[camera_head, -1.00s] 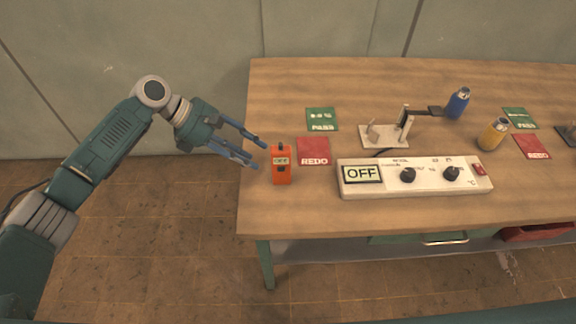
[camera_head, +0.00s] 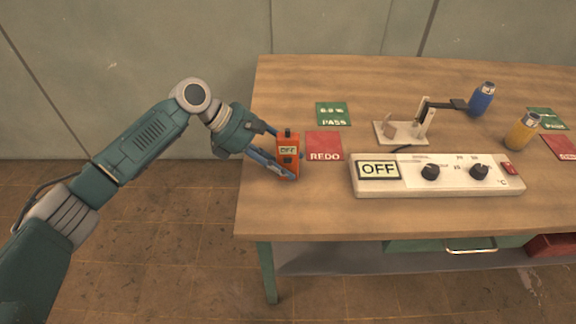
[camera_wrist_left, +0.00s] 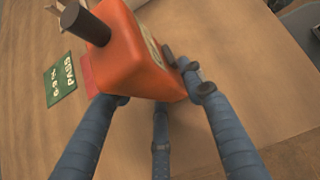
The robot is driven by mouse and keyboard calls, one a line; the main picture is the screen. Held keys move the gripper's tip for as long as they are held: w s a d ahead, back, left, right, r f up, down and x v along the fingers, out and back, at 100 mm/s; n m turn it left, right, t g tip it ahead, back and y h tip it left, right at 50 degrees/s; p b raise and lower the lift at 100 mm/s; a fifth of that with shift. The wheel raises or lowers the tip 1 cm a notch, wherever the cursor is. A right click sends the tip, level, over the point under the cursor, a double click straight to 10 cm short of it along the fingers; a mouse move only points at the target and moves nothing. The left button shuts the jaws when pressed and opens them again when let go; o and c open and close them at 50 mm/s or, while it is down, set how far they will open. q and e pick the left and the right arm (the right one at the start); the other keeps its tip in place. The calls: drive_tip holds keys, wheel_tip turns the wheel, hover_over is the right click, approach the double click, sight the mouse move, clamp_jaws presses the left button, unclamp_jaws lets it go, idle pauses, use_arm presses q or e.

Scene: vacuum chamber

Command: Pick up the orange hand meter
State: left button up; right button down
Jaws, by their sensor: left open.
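Whether any finger touches the meter is unclear. My right gripper is not in view.
A red REDO card (camera_head: 324,146) lies just right of the meter, with a green PASS card (camera_head: 333,114) behind it. A white control box (camera_head: 437,176), a small stand (camera_head: 401,132), a blue bottle (camera_head: 481,99) and a yellow bottle (camera_head: 521,131) are further right.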

use_arm(q)
drive_tip(key=shift+r, duration=0.1)
drive_tip(key=shift+c, duration=1.3)
drive_tip(key=c, duration=0.6)
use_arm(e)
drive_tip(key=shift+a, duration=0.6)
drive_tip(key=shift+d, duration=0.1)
use_arm(q)
drive_tip(key=shift+r, duration=0.55)
wheel_tip(320, 180, up, 18)
drive_tip(key=shift+f, duration=0.15)
drive_tip(key=shift+r, duration=0.6)
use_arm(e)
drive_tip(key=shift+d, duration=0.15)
use_arm(q)
drive_tip(key=shift+f, duration=0.1)
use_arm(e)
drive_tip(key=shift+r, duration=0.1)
